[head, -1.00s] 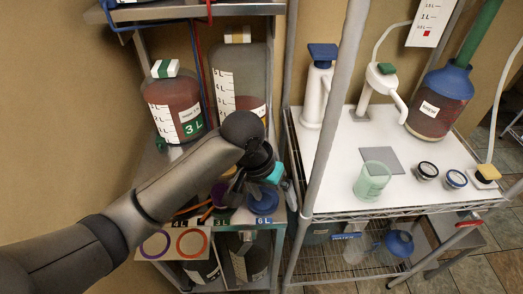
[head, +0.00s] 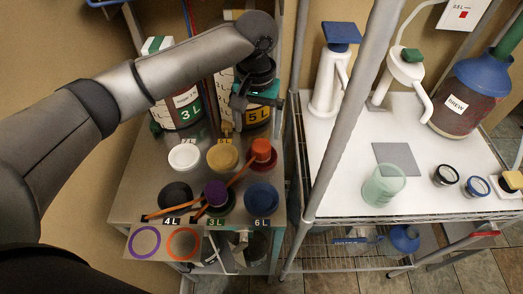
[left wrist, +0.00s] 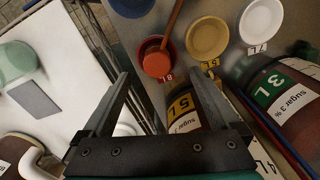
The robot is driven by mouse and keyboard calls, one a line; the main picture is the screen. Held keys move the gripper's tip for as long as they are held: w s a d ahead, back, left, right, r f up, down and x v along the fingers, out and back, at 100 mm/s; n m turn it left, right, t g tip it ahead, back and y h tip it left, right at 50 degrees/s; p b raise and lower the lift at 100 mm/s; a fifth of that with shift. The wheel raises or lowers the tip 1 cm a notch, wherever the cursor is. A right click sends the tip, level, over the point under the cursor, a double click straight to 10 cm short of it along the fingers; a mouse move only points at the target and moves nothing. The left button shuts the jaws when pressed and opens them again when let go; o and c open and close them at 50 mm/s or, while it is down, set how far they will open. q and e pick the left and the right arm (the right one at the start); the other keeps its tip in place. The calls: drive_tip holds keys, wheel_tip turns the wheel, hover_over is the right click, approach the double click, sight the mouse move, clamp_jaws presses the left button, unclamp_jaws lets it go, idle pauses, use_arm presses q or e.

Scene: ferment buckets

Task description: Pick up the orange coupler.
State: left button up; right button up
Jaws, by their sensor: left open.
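The orange coupler (head: 261,150) sits at the red dish (head: 268,163) in the back right of the dish group, with a thin orange-brown rod slanting from it to the front left. In the left wrist view the coupler (left wrist: 156,64) lies in the red dish, just beyond the gap between my fingertips. My left gripper (head: 257,100) is open and empty, above and behind the coupler in the head view, in front of the 5 L jar. The fingers (left wrist: 158,82) are apart and not touching the coupler. My right gripper is not in view.
White (head: 184,157), yellow (head: 222,156), black (head: 175,195) and blue (head: 262,197) dishes stand nearby, with a purple coupler (head: 215,193) in front. The 3 L jar (head: 180,110) and 5 L jar (head: 258,115) stand behind. A rack post (head: 345,130) rises to the right.

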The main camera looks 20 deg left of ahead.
sight(260, 147)
use_arm(q)
drive_tip(key=f, duration=0.6)
drive_tip(key=f+b, duration=0.1)
drive_tip(key=f, duration=0.2)
drive_tip(key=shift+w+d, duration=0.25)
drive_tip(key=shift+c, duration=0.2)
drive_tip(key=shift+r, duration=0.1)
clamp_jaws()
